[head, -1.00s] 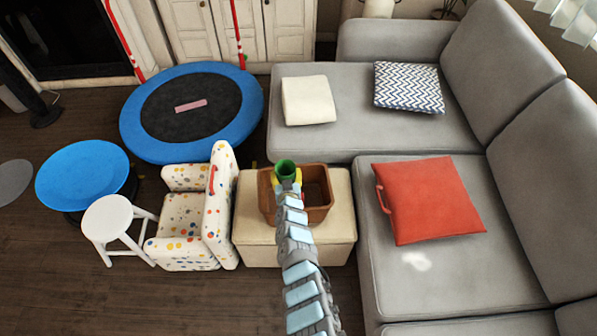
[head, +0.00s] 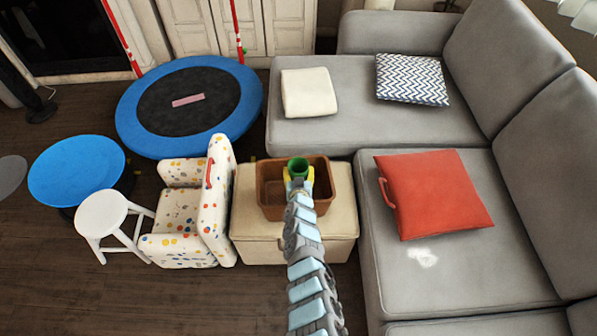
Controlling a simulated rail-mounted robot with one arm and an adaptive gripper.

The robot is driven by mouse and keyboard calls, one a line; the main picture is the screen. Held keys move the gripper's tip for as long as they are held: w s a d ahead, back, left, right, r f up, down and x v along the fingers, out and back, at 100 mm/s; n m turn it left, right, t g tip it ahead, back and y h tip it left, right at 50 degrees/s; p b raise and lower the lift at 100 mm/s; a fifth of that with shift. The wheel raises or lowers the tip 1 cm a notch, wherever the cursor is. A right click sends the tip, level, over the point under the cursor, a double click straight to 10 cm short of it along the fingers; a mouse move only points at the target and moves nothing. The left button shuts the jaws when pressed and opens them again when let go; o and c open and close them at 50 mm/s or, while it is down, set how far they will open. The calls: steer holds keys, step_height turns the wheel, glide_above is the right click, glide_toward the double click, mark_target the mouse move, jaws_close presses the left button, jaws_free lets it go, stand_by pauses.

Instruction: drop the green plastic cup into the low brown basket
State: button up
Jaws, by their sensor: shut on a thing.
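The low brown basket (head: 270,192) sits on a cream ottoman (head: 246,232). In the head view the cup and gripper overlap the right-middle part of the basket's opening. I cannot tell how high the cup is above the basket floor. My arm hides part of the basket's front wall.
A spotted child's armchair (head: 217,200) stands close to the ottoman's left side. The grey sofa (head: 420,285) with a red cushion (head: 432,193) is close on the right. A blue trampoline (head: 150,135), a white stool (head: 103,213) and a blue round stool (head: 76,168) stand left.

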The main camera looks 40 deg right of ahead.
steer(key=shift+f, duration=0.45)
steer(key=o, duration=1.2)
steer(key=shift+c, duration=0.2)
steer(key=shift+r, duration=0.1)
